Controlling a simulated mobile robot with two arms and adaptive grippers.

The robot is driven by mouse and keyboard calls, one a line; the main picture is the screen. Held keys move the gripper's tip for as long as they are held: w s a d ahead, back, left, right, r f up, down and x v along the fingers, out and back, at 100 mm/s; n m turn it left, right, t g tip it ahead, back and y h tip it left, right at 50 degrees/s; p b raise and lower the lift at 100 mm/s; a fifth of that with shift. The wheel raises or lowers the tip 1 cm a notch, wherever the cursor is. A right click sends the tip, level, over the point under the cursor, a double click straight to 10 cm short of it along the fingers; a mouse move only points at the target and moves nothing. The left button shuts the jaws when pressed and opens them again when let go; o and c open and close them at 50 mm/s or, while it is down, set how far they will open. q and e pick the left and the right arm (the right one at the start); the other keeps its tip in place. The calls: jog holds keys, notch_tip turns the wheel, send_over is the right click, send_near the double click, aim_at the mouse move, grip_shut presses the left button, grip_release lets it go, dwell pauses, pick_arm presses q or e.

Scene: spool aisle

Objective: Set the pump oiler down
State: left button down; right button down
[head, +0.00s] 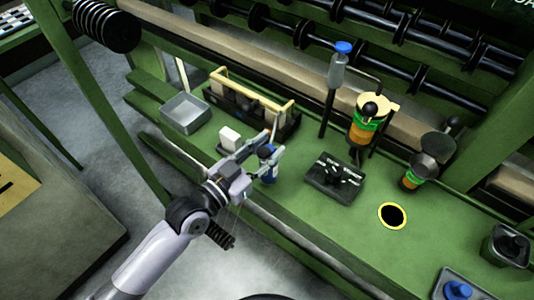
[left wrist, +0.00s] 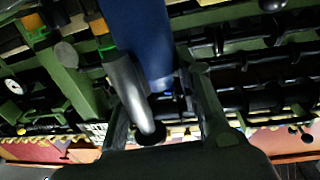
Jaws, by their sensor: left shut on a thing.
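The pump oiler (head: 268,175) is a small blue can, upright or nearly so, over the green bench (head: 310,222) in the head view. My left gripper (head: 267,151) is shut on it. I cannot tell whether its base touches the bench. In the left wrist view the blue body (left wrist: 143,35) fills the top middle between my fingers, with a grey curved part (left wrist: 127,88) beside it. My right gripper is in neither view.
A black block (head: 335,176), a yellow-ringed hole (head: 393,215) and a blue-topped bottle (head: 338,68) are to the right. Bare green bench lies in front.

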pick_arm(q)
jog(key=shift+f, duration=0.75)
jog(key=shift+f, duration=0.2)
jog(key=c, duration=1.5)
grip_release()
jog(key=o, duration=0.4)
